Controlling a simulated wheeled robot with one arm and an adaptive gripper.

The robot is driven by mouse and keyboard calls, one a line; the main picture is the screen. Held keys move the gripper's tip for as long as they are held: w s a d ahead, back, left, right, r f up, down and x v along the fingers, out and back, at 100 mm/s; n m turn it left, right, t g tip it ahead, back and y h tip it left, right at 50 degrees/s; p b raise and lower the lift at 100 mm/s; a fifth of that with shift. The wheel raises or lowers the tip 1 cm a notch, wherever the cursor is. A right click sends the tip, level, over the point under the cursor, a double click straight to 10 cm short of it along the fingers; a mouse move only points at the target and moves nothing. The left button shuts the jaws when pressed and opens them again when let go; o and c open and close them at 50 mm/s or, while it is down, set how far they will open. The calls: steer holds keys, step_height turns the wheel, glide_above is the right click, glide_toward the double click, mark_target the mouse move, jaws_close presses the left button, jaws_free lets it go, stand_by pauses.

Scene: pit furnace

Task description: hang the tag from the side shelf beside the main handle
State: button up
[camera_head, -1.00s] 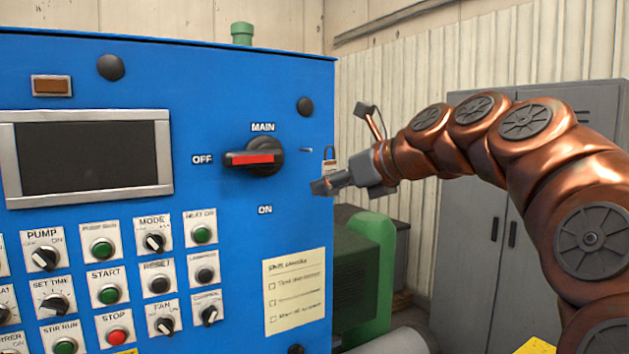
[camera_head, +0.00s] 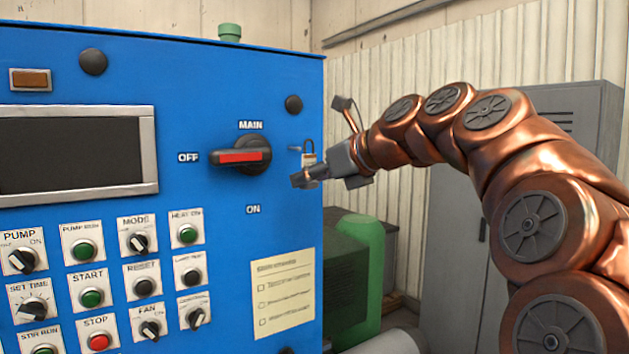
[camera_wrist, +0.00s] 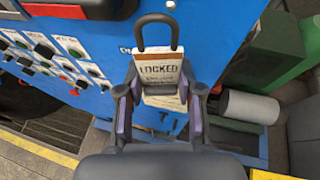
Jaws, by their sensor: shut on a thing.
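The tag (camera_wrist: 161,74), a pale plate reading "LOCKED" with a dark loop on top, is upright between my gripper's fingers (camera_wrist: 160,98). In the head view the tag (camera_head: 309,158) shows small above my gripper (camera_head: 303,178), at the right edge of the blue panel. The main handle (camera_head: 243,156), black with a red bar, points left toward OFF. A small peg (camera_head: 294,149) sticks out of the panel to its right. The loop is close to the peg's right end; I cannot tell whether they touch. The handle's underside (camera_wrist: 82,8) shows at the wrist view's top left.
Buttons and knobs (camera_head: 90,298) fill the panel's lower left. A paper checklist (camera_head: 283,292) is below the gripper. A green and dark machine (camera_head: 362,260) stands right of the panel, and a grey cabinet (camera_head: 457,260) stands behind my arm.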

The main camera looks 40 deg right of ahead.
mark_target(286, 182)
steer(key=w, duration=0.1)
steer(key=w+b, duration=0.2)
steer(key=shift+w+d+f, duration=0.2)
steer(key=shift+w+f, duration=0.05)
steer(key=shift+w, duration=0.05)
stand_by(0.3)
steer(key=shift+w+f+b, duration=0.1)
steer(key=shift+w+b, duration=0.05)
steer(key=shift+b, duration=0.2)
steer(key=shift+w+r+p, duration=0.2)
steer(key=shift+p, duration=0.3)
steer(key=shift+w+f+p, duration=0.2)
steer(key=shift+w+p, duration=0.05)
steer(key=shift+p, duration=0.5)
steer(key=o, duration=1)
steer(key=shift+w+f, duration=0.15)
steer(key=shift+w, duration=0.1)
